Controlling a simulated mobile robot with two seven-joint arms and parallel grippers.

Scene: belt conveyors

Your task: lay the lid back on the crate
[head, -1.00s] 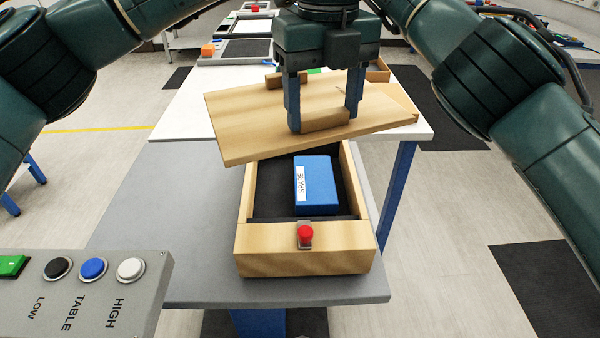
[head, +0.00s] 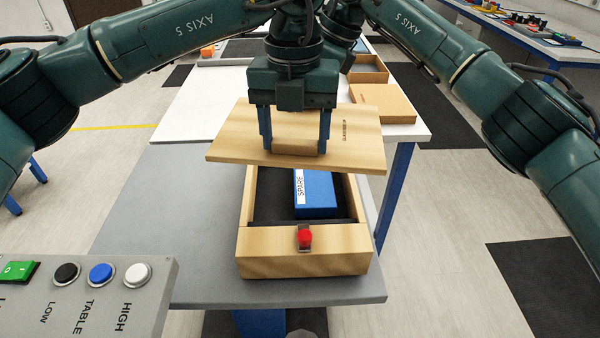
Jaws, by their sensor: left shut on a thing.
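The wooden crate (head: 285,262) stands open on the grey table, with a red-knobbed latch (head: 304,238) on its front wall. Inside lies a blue box (head: 320,198) labelled SPARE on a dark lining. My left gripper (head: 296,143) is shut on the handle block (head: 298,148) of the wooden lid (head: 228,146). The lid is held above the back part of the crate, apart from it, and hides the crate's back wall. The jaws of my right gripper are hidden behind my left gripper and arm.
A grey button panel (head: 165,300) stands at the front left. A white table (head: 190,115) adjoins behind, with a closed wooden box (head: 385,103) and an open one (head: 368,75) at its right side. The grey table (head: 160,210) is bare left of the crate.

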